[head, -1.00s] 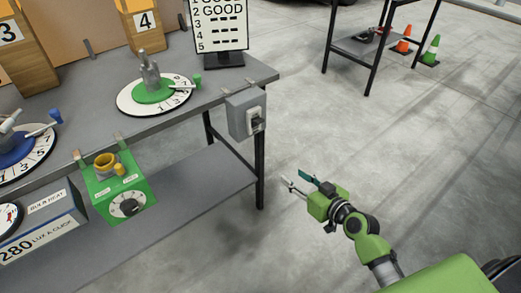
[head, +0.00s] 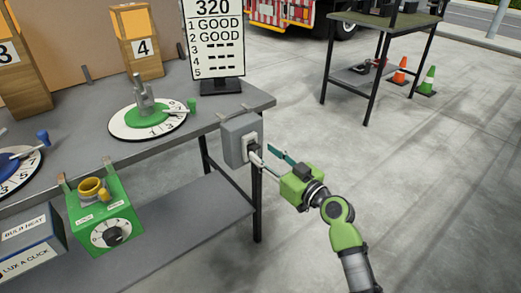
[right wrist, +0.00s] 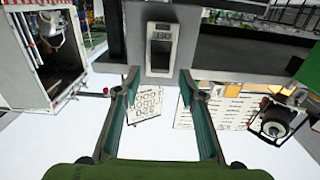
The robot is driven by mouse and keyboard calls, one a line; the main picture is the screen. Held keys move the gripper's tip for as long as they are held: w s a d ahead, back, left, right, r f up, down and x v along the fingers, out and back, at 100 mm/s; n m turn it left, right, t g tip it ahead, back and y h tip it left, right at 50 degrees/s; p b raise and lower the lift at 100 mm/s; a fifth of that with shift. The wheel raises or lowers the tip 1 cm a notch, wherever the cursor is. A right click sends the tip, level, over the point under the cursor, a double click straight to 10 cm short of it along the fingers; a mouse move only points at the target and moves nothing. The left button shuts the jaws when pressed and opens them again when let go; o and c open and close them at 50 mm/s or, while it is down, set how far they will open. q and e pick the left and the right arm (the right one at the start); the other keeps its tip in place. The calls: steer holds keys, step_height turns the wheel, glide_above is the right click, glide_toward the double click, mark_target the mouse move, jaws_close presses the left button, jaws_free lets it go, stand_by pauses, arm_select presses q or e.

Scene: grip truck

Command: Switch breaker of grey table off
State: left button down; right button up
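The breaker is a grey box (head: 240,137) on the front right corner of the grey table (head: 60,118). Its switch plate (head: 253,140) faces right, toward my right gripper (head: 263,153). The gripper is open and empty, its fingertips close to the lower part of the switch plate; I cannot tell if they touch. In the right wrist view the breaker switch (right wrist: 160,45) is centred just beyond and between the two spread fingers (right wrist: 158,82). The lever's position is hard to make out. My left gripper is not in view.
A green box with a dial (head: 108,222) hangs on the table's front edge. A round dial with a green hub (head: 148,118) and a score sign (head: 214,40) stand on top. A table leg (head: 257,200) is below the breaker.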

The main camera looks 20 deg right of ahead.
mark_target(254, 147)
steer(key=shift+x, duration=1.35)
jaws_close()
